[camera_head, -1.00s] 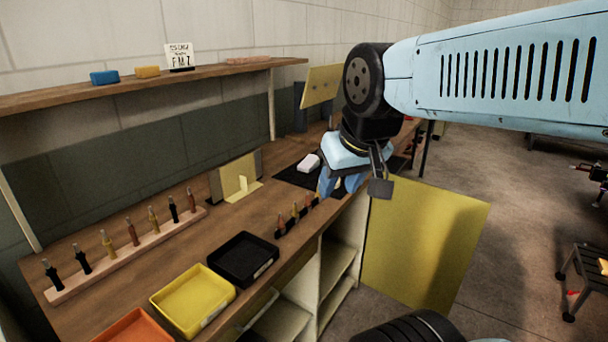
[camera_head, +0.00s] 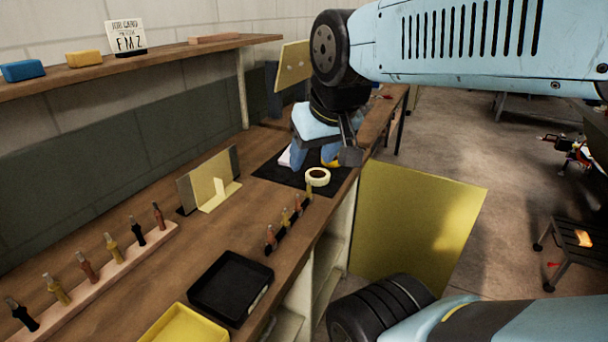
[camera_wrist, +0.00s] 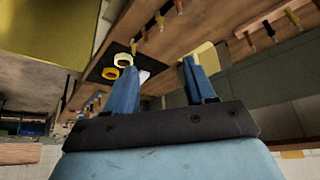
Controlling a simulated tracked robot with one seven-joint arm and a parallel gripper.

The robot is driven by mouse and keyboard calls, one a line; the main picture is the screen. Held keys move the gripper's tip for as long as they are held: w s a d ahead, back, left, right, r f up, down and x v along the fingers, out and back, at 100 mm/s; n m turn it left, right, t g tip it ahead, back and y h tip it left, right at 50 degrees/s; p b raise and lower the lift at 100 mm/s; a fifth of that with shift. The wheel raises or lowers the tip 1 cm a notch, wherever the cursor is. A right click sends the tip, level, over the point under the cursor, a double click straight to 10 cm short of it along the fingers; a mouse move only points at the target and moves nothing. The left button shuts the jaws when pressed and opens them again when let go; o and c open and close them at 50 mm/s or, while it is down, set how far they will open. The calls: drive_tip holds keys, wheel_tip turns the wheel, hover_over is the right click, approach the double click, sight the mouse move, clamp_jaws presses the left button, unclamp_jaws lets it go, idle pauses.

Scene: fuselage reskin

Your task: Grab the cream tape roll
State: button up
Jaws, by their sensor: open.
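The cream tape roll (camera_head: 317,178) lies flat on a black mat (camera_head: 268,171) on the wooden bench, close to the bench's front edge. It also shows in the wrist view (camera_wrist: 122,60), beside the left finger's tip and outside the gap between the fingers. My gripper (camera_head: 313,160) has blue fingers and is open and empty. It hangs over the mat, just beyond the cream roll in the head view. A yellow roll (camera_wrist: 111,72) lies beside the cream one, partly hidden in the head view by my gripper. A white block (camera_head: 285,157) is also partly hidden.
A row of small upright tools (camera_head: 287,220) stands near the cream roll at the bench edge. A cream angled panel (camera_head: 213,185) stands left of the mat. A black tray (camera_head: 230,288) is nearer. A yellow panel (camera_head: 415,235) stands beside the bench.

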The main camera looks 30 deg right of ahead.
drive_tip(key=o, duration=0.8)
drive_tip(key=w+d+f+t+h, duration=0.2)
drive_tip(key=w+d+f, duration=0.1)
drive_tip(key=w+d, duration=0.8)
drive_tip(key=w, duration=0.3)
drive_tip(key=shift+f+h, duration=0.3)
drive_tip(key=n+t+y, duration=0.3)
drive_tip(key=t, duration=0.2)
hover_over(334, 189)
drive_tip(key=s+d, duration=0.1)
drive_tip(key=s, duration=0.2)
wheel_tip(334, 189, down, 15)
drive_tip(key=s+d+f+t+y, duration=0.1)
drive_tip(key=s+f+t+y, duration=0.3)
drive_tip(key=f, duration=0.4)
drive_tip(key=shift+g, duration=0.6)
drive_tip(key=x, duration=0.7)
drive_tip(key=shift+w+a, duration=0.1)
drive_tip(key=shift+w, duration=0.2)
drive_tip(key=shift+x, duration=2.65)
